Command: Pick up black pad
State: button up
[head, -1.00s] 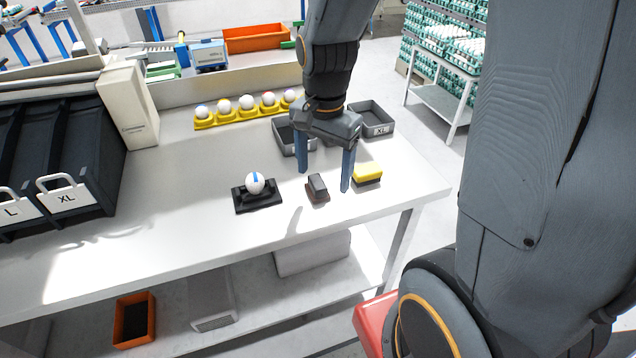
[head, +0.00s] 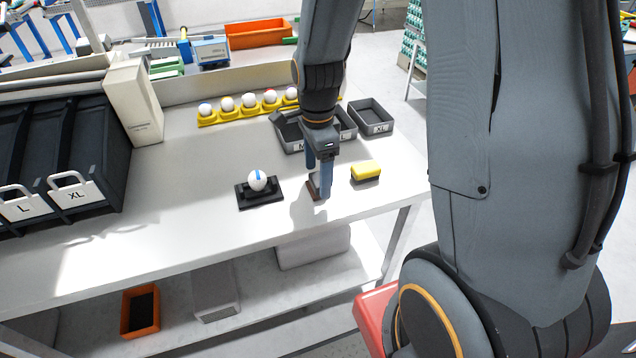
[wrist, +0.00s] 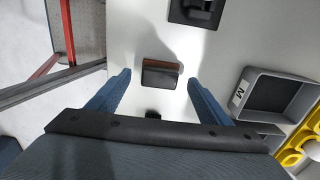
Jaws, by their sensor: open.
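The black pad (head: 312,188) is a small block with a dark top and reddish-brown sides, lying on the white table. In the head view my gripper (head: 318,180) is right over it, pointing down, and a finger partly hides it. In the wrist view the pad (wrist: 160,75) lies between the two blue fingertips of my gripper (wrist: 159,78), with a gap on each side. My gripper is open and holds nothing. How high the fingertips are above the table is hard to tell.
A black stand (head: 262,201) with a white and blue egg (head: 257,180) is left of the pad. A yellow sponge (head: 366,170) is to its right. Grey trays (head: 371,117) and a yellow egg holder (head: 208,121) stand behind. The table's front edge is near.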

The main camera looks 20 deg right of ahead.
aim_at(318, 179)
jog(key=shift+f, duration=1.25)
jog(key=c, duration=1.2)
jog(key=shift+c, duration=0.2)
jog(key=shift+r, duration=0.1)
notch_tip(318, 179, up, 10)
jog(key=shift+f+b, duration=0.1)
jog(key=shift+b, duration=0.55)
jog(key=o, duration=0.6)
jog(key=c, duration=0.4)
